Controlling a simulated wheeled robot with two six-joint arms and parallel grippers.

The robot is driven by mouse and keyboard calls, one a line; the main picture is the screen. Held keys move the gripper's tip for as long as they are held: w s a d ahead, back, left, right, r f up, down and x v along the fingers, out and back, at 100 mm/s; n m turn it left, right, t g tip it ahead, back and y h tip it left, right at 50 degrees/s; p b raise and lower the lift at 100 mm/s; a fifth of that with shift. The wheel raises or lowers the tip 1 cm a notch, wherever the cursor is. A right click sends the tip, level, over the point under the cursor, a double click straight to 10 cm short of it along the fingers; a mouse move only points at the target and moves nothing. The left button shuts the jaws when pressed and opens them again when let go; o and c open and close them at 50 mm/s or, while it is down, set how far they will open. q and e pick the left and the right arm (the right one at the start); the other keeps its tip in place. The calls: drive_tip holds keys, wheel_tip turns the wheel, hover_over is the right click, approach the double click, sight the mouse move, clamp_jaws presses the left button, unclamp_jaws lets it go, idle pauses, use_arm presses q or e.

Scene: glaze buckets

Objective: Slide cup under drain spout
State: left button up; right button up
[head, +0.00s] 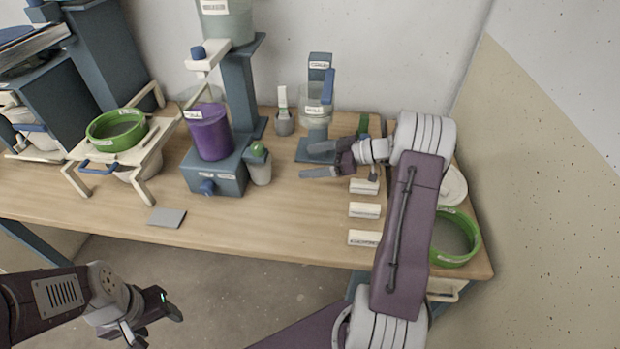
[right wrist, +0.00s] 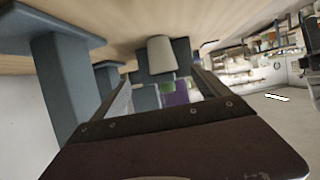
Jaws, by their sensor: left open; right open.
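I cannot make out a drain spout for certain. My right gripper (head: 318,160) is open and empty, low over the table right of the cup, its fingers pointing left. The right wrist view appears upside down; the cup (right wrist: 160,55) shows beyond the fingers, apart from them. My left gripper (head: 150,312) is open in front of the table.
A smaller blue-grey stand (head: 318,135) with a clear container is close behind my right gripper. White labelled blocks (head: 364,210) lie in front of my right gripper. Green sieves stand at the left (head: 117,130) and right (head: 455,238). The table (head: 250,220) is clear at front centre.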

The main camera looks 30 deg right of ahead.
sight(264, 170)
drive_tip(key=shift+s+f+b, duration=0.25)
drive_tip(key=shift+f+b, duration=0.1)
drive_tip(key=shift+f, duration=0.2)
drive_tip(key=shift+s+f+b, duration=0.25)
drive_tip(key=shift+f+b, duration=0.05)
drive_tip(key=shift+f, duration=0.25)
drive_tip(key=f+b, duration=0.1)
drive_tip(key=f, duration=0.1)
drive_tip(key=w+f+b, duration=0.1)
drive_tip(key=b, duration=0.1)
drive_tip(key=shift+f, duration=0.35)
drive_tip(key=shift+s+r, duration=0.25)
use_arm(q)
drive_tip(key=f, duration=0.5)
drive_tip(key=shift+s+f, duration=0.2)
drive_tip(key=shift+f, duration=0.05)
use_arm(e)
drive_tip(key=shift+w+f, duration=0.1)
drive_tip(key=shift+w, duration=0.05)
